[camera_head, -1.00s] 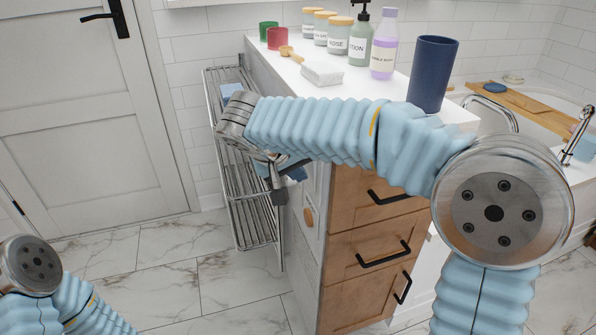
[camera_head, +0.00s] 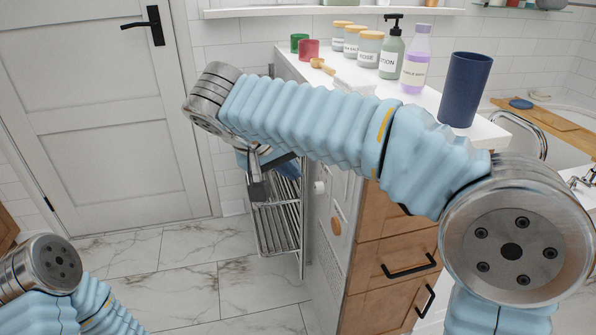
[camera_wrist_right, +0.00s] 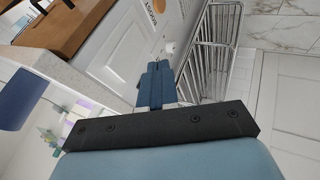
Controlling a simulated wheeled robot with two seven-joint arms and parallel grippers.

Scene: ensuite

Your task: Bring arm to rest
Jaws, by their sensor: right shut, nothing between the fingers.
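My right arm (camera_head: 310,120), in light blue ribbed sleeves, reaches across the head view from the lower right to the upper left and bends down at the wrist. My right gripper (camera_head: 257,190) hangs below that wrist, partly hidden by the arm, in front of the metal rack. In the right wrist view the gripper's blue fingers (camera_wrist_right: 156,82) are together with nothing between them. Of my left arm (camera_head: 60,290), only a metal joint and blue sleeve show at the lower left; its gripper is out of view.
A wooden drawer cabinet (camera_head: 385,265) with a white top stands under my right arm. The top holds several jars, a lotion bottle (camera_head: 392,58), a purple bottle (camera_head: 415,68) and a blue cup (camera_head: 464,90). A metal rack (camera_head: 277,225) stands beside it. Marble floor (camera_head: 190,285) is clear toward the door (camera_head: 100,130).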

